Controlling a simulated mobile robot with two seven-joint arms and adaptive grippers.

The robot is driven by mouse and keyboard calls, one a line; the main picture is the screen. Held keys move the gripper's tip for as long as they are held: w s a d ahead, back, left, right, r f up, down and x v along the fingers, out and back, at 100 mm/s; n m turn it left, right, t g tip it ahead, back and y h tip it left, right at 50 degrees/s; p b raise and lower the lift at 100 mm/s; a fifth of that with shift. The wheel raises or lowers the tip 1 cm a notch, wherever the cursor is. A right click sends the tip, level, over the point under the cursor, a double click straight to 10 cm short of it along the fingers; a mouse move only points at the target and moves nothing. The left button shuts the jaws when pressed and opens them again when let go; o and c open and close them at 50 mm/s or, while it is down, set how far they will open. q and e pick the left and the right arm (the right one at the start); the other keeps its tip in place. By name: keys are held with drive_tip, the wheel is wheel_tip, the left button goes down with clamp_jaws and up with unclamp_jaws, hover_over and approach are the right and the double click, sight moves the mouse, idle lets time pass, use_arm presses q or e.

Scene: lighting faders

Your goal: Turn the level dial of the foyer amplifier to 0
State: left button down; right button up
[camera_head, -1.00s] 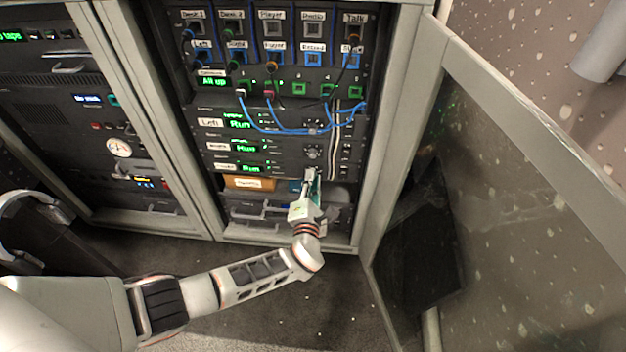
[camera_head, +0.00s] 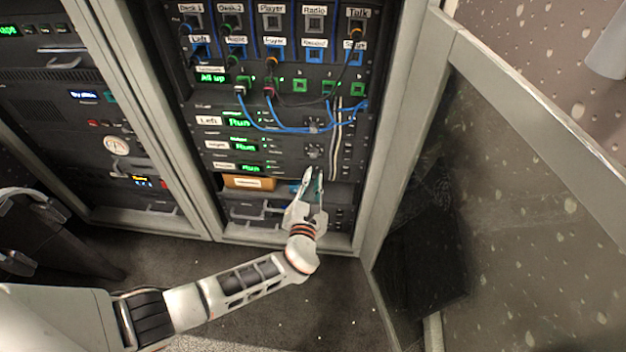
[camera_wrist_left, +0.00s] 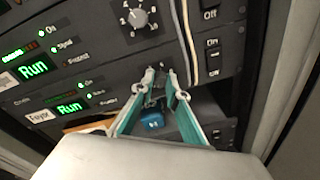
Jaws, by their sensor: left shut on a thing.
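The foyer amplifier (camera_head: 250,168) is the lowest of three stacked amplifiers in the open rack, with a green "Run" display. In the left wrist view its white "Foyer" label (camera_wrist_left: 38,117) shows at the left. My left gripper (camera_head: 313,174) reaches up from below to the right part of its front panel. In the left wrist view the fingers (camera_wrist_left: 164,84) converge on the level dial (camera_wrist_left: 160,82), one on each side, shut on it. The fingertips hide most of the dial, so its setting cannot be read. My right gripper is not in view.
The amplifier above has its own numbered dial (camera_wrist_left: 139,18). Blue patch cables (camera_head: 275,131) hang above. An orange-brown box (camera_head: 248,183) and a blue object (camera_wrist_left: 152,121) lie in the shelf space below. The open rack door (camera_head: 520,150) stands to the right.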

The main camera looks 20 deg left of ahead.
sight(314, 149)
use_arm(q)
drive_tip(key=c, duration=2)
unclamp_jaws()
wheel_tip(314, 149, up, 10)
drive_tip(key=shift+r, duration=0.1)
drive_tip(key=shift+s, duration=0.1)
